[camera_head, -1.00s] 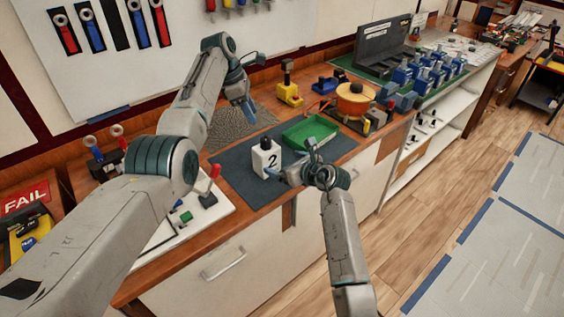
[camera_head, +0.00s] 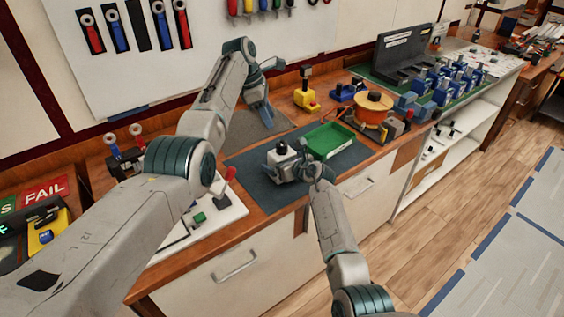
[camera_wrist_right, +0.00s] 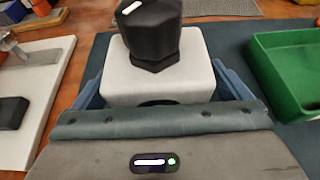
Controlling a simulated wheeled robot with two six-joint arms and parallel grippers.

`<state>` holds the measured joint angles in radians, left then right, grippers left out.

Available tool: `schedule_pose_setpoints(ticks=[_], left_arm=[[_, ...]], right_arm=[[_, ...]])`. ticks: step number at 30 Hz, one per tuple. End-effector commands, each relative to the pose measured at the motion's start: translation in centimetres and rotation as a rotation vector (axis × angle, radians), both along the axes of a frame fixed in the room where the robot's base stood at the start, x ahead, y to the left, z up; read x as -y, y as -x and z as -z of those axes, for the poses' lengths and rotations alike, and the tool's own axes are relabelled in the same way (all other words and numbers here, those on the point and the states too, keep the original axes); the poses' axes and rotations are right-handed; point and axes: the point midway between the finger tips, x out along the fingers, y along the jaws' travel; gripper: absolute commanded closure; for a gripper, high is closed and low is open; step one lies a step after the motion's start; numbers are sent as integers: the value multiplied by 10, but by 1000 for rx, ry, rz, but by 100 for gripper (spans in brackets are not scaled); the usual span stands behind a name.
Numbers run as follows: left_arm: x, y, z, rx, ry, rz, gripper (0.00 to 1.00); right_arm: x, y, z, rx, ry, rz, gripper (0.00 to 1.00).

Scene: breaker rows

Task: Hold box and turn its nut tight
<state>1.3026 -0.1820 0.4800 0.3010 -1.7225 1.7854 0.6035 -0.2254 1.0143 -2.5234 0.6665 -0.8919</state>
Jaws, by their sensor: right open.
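A white box (camera_wrist_right: 160,85) with a black nut (camera_wrist_right: 153,32) on top stands upright on the dark mat (camera_head: 262,192). In the head view the nut (camera_head: 281,147) shows above the box, whose front is mostly hidden by my right gripper (camera_head: 286,168). In the right wrist view my right gripper's blue fingers lie on either side of the box; the jaws are open around it. My left gripper (camera_head: 262,112) points down over the grey textured mat behind the box, apart from it. Its fingers are too small to tell open from shut.
A green tray (camera_head: 328,152) lies on the mat just right of the box. An orange pot (camera_head: 372,108) and a yellow block (camera_head: 306,98) stand behind. A white board (camera_head: 205,232) with a red-handled lever is at the left.

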Motion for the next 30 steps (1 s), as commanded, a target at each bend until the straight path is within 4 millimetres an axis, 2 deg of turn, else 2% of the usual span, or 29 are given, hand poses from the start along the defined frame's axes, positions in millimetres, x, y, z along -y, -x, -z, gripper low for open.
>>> schedule_pose_setpoints(ticks=[6, 15, 18, 23, 30], left_arm=[[0, 0, 0, 0, 0, 0, 64], [0, 0, 0, 0, 0, 0, 64], [0, 0, 1, 2, 2, -4, 46], [2, -3, 14, 33, 38, -57, 46], [5, -6, 50, 148, 201, -275, 46]], right_arm=[[0, 0, 0, 0, 0, 0, 6], [0, 0, 0, -1, -1, 0, 64], [0, 0, 0, -1, -1, 0, 66], [0, 0, 0, -1, -1, 0, 66], [0, 0, 0, -1, -1, 0, 66]])
